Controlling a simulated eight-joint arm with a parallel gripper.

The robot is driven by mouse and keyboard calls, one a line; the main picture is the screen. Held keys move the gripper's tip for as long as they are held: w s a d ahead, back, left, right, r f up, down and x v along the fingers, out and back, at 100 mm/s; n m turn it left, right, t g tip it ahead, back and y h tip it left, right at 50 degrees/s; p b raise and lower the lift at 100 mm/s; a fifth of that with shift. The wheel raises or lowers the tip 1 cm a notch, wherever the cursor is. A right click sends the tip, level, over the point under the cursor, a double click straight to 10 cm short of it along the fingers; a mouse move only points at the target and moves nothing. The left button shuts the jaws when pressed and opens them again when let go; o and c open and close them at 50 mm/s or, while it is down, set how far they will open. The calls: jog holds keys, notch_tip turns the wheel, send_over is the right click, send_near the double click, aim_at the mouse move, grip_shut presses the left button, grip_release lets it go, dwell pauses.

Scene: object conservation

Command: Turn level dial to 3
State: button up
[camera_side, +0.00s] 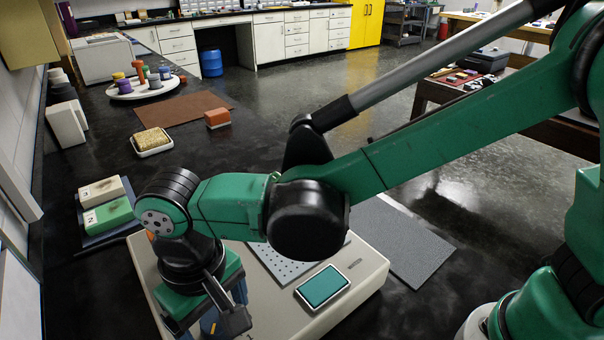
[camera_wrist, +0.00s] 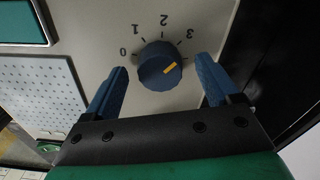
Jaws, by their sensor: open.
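The level dial is a round blue knob (camera_wrist: 154,72) with a yellow mark, seen in the wrist view on a pale panel (camera_wrist: 90,38). Printed numbers 0, 1, 2 and 3 (camera_wrist: 189,34) arc around it. The yellow mark is on the knob's right half and slants up to the right, a little below the direction of the 3. My gripper (camera_wrist: 162,63) is open, with one blue finger on each side of the knob and gaps visible between. In the side view my gripper (camera_side: 213,318) hangs over the pale unit (camera_side: 362,262), and hides the dial.
The unit also carries a teal screen (camera_side: 323,287) and a perforated plate (camera_side: 282,266). Sponge-like blocks marked 2 (camera_side: 110,216) and 3 (camera_side: 101,190) lie to the left. A brown mat (camera_side: 182,110), an orange block (camera_side: 218,118) and a yellow sponge on a dish (camera_side: 152,141) lie behind.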

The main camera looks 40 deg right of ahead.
aim_at(216, 319)
jog(key=shift+r, duration=2.8)
jog(key=d+m+t, duration=0.3)
jog(key=d+t, duration=0.4)
jog(key=d, duration=1.9)
jog(key=shift+w+d+r, duration=0.25)
jog(key=shift+w+r, duration=0.1)
jog(key=shift+r, duration=0.05)
